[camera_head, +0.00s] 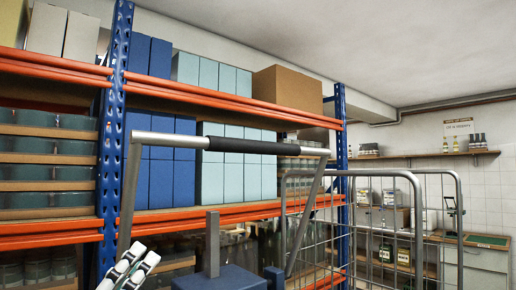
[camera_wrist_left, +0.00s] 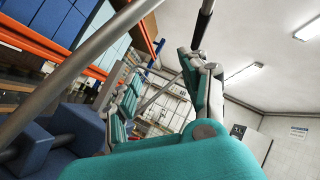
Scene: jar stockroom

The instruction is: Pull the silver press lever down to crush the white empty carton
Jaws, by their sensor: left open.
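The silver press lever (camera_head: 168,138) is a U-shaped bar frame with a black grip sleeve (camera_head: 240,146) in the middle of its crossbar. It stands raised across the centre of the head view, above the blue press body (camera_head: 222,278). My left gripper (camera_head: 141,254) is at the lower left, open, well below the crossbar and close to the left side bar. In the left wrist view, the teal fingers of the left gripper (camera_wrist_left: 168,78) are spread with nothing between them. The black sleeve (camera_wrist_left: 204,22) shows above them. The white carton and my right gripper are in neither view.
Orange-and-blue shelving (camera_head: 116,110) with boxes and jars stands behind the lever. A wire roll cage (camera_head: 400,225) stands to the right. A green-topped cabinet (camera_head: 480,241) and a wall shelf (camera_head: 425,156) are further back on the right.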

